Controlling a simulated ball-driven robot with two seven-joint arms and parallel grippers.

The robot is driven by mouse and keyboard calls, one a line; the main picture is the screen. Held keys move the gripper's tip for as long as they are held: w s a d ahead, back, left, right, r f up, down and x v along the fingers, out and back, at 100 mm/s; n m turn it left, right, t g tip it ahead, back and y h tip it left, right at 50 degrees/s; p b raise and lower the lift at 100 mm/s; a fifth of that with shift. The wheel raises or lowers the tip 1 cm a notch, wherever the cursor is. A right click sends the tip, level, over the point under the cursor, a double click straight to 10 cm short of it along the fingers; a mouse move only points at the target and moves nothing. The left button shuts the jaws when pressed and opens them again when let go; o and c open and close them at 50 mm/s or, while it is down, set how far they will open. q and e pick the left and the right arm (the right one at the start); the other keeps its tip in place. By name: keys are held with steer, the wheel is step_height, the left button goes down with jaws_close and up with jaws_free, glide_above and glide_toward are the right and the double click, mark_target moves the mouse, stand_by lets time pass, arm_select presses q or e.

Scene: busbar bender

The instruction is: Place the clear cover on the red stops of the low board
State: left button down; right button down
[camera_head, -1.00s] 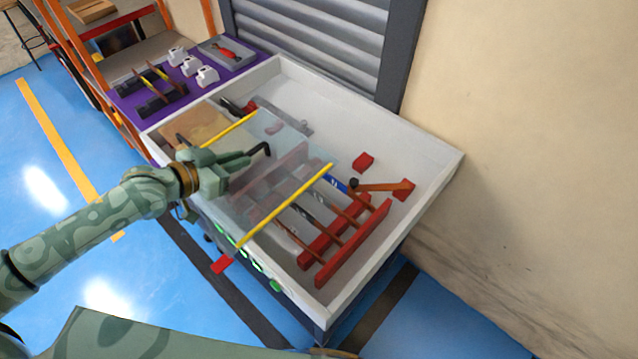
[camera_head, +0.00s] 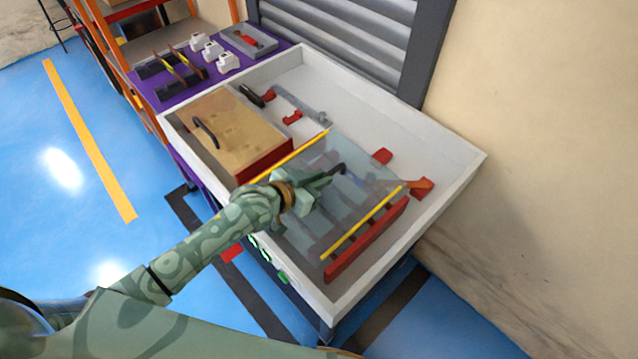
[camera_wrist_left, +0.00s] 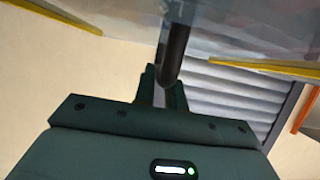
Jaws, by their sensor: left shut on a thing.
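The clear cover (camera_head: 318,222) is a see-through sheet with a yellow strip along two opposite edges and a dark handle (camera_head: 341,169). My left gripper (camera_head: 325,180) is shut on that handle in the head view. The left wrist view also shows the dark handle (camera_wrist_left: 174,55) between the fingers (camera_wrist_left: 163,88). The cover is over the low board, whose busbars show dimly through it. A long red stop (camera_head: 368,240) runs just to the right of the cover's right yellow strip. Whether the cover touches the stops cannot be told. My right gripper is not in view.
A wooden board with a black handle (camera_head: 238,128) lies at the left of the white tray (camera_head: 447,170). Red blocks and a grey clamp-like tool (camera_head: 298,104) lie towards the back. A purple surface (camera_head: 185,100) holds tools and white parts.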

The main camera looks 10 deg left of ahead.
arm_select(q)
steer(key=shift+f, duration=0.7)
steer(key=shift+r, duration=0.1)
steer(key=shift+f+b, duration=0.3)
steer(key=shift+f, duration=0.15)
steer(key=c, duration=1.5)
jaws_free()
steer(key=shift+o, duration=0.2)
steer(key=shift+r, duration=0.1)
